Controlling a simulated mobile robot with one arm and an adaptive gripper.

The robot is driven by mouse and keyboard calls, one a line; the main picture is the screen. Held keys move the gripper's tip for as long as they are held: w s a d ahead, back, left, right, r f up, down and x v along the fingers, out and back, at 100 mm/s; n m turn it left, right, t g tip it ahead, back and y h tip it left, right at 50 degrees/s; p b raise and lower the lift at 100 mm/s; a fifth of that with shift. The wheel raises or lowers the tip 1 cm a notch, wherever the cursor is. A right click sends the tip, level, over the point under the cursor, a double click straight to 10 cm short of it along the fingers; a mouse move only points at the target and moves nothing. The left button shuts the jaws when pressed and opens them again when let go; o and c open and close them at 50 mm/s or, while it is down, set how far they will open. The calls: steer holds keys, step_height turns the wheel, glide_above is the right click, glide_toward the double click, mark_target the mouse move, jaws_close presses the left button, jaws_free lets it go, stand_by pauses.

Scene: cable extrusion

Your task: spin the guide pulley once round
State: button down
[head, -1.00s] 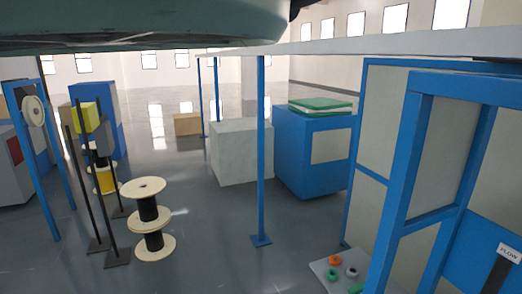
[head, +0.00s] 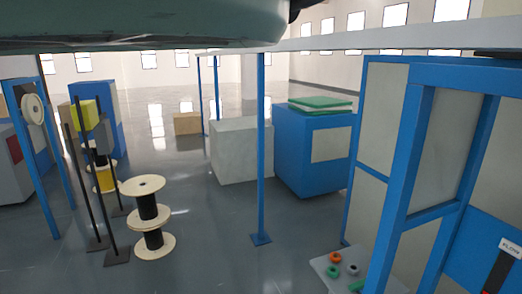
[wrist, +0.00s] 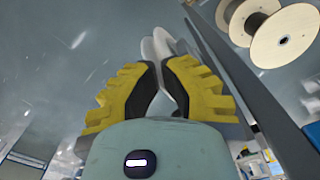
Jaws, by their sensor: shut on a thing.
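My gripper (wrist: 161,72) shows in the wrist view, with yellow ribbed fingers and black pads. Its fingertips are close together on a pale grey, rounded thing (wrist: 160,42), which looks like the rim of the guide pulley. The fingers hide part of it. A dark grey post (wrist: 222,62) runs slantwise close to the right of the fingers. My gripper does not show in the head view, and I cannot make out the guide pulley for sure there.
Cable spools (head: 150,215) stand on the floor by thin dark posts (head: 84,180) at left; spools (wrist: 284,36) also show in the wrist view. A blue post (head: 261,150) stands mid-floor. A blue-framed machine (head: 420,150) fills the right, beside a grey plate (head: 330,272) with coloured rings.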

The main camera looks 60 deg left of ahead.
steer(key=a+f, duration=0.5)
steer(key=f, duration=0.2)
steer(key=shift+w+b, duration=0.35)
steer(key=shift+w+a, duration=0.15)
steer(key=shift+w, duration=0.1)
stand_by(0.7)
step_height(320, 180, up, 9)
steer(key=p, duration=0.8)
